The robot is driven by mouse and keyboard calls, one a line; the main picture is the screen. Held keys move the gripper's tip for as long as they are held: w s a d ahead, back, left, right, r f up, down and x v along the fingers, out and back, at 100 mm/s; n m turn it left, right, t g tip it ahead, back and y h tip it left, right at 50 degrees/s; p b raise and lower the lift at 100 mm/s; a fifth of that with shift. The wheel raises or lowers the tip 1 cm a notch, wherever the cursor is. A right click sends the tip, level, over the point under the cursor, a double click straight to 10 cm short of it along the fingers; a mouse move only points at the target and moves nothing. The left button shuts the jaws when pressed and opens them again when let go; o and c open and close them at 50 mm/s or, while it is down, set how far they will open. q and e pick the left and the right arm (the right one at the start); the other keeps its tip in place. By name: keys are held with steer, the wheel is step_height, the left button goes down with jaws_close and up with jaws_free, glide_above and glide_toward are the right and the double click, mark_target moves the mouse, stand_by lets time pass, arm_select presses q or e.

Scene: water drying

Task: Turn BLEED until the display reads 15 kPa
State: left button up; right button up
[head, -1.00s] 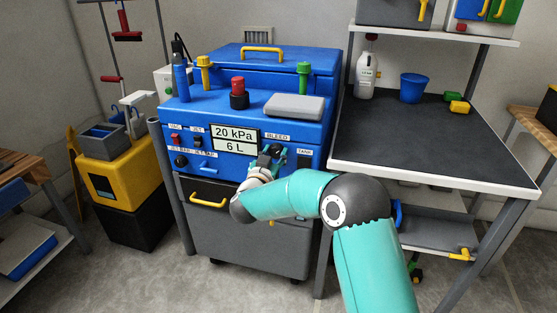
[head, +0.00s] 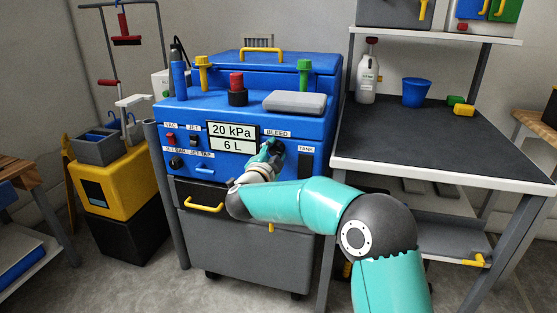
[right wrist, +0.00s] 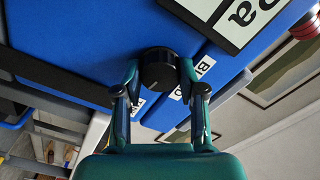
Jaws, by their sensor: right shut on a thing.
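The display (head: 232,137) on the blue machine's front panel reads 20 kPa and 6 L. The BLEED label (head: 278,133) is to its right. My right gripper (head: 274,150) is at the panel just below that label and hides most of the knob there. In the right wrist view the black round BLEED knob (right wrist: 158,70) sits between the two fingertips of my right gripper (right wrist: 160,78), which is shut on it. Part of the display (right wrist: 232,18) and of the BLEED label (right wrist: 202,68) shows beside it. My left gripper is not in view.
The panel also has a red VAC switch (head: 171,139), a JET switch (head: 195,140), a black knob (head: 176,163) and a TANK gauge (head: 305,162). A grey box (head: 294,101) lies on the machine top. A dark-topped table (head: 430,140) stands close at the right.

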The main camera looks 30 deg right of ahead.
steer(key=shift+a+f+m+b, duration=0.1)
steer(key=shift+f+m+b, duration=0.05)
steer(key=shift+m+b, duration=1.55)
steer(key=shift+d+f+m+b, duration=0.1)
steer(key=shift+f+m+b, duration=0.1)
steer(key=shift+m+b, duration=1.5)
steer(key=shift+a+f+m+b, duration=0.15)
steer(key=shift+m+b, duration=0.85)
steer(key=shift+m, duration=1.3)
steer(key=o, duration=1.1)
steer(key=shift+r, duration=0.15)
steer(key=shift+o, duration=0.2)
steer(key=shift+r, duration=0.1)
steer(key=shift+s, duration=0.1)
steer(key=v, duration=1.1)
steer(key=shift+s+a, duration=0.2)
steer(key=shift+a, duration=0.1)
